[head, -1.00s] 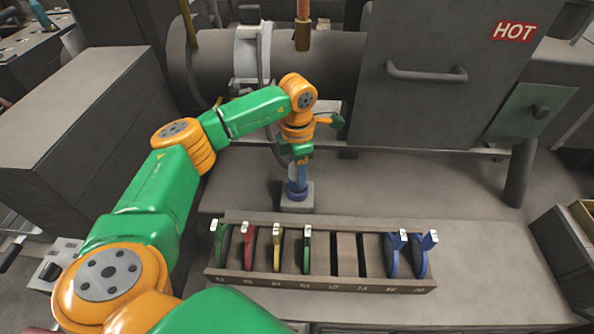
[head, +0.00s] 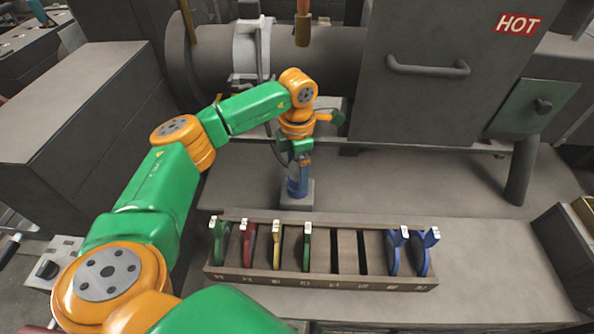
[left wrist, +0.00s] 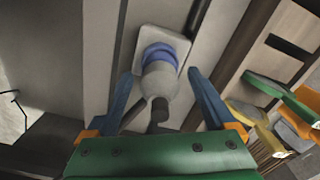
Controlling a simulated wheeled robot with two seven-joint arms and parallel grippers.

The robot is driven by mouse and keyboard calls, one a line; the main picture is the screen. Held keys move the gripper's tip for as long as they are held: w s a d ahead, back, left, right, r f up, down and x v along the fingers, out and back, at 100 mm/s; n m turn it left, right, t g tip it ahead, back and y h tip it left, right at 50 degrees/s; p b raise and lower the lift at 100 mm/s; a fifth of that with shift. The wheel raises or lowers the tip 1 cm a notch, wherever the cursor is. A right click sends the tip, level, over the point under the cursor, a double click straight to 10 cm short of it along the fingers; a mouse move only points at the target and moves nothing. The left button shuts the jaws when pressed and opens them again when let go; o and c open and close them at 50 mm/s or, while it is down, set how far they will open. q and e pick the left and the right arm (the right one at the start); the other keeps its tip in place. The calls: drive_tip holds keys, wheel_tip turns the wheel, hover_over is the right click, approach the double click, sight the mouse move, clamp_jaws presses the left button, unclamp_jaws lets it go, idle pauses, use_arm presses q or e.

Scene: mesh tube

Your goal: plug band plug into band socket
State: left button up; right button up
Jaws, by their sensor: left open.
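A grey plug-like body with a blue ring (left wrist: 160,75) stands on a pale square base (left wrist: 174,42), which also shows on the bench in the head view (head: 297,202). I take it for the band plug in its holder. My left gripper (left wrist: 159,88) is open, its blue fingers on either side of the body with gaps showing. In the head view the gripper (head: 299,172) points down over the base and partly hides the body. A pale band (head: 251,50) wraps the big barrel behind; I cannot make out the band socket on it. My right gripper is not in view.
A slotted rack (head: 320,283) with several coloured tabbed discs stands in front of the base. A large cabinet marked HOT (head: 460,100) stands behind to the right. An orange-topped rod (head: 303,25) hangs near the barrel. The bench right of the base is clear.

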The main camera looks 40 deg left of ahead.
use_arm(q)
wheel_tip(320, 180, up, 6)
drive_tip(key=shift+r+b, duration=0.15)
drive_tip(key=shift+b, duration=0.4)
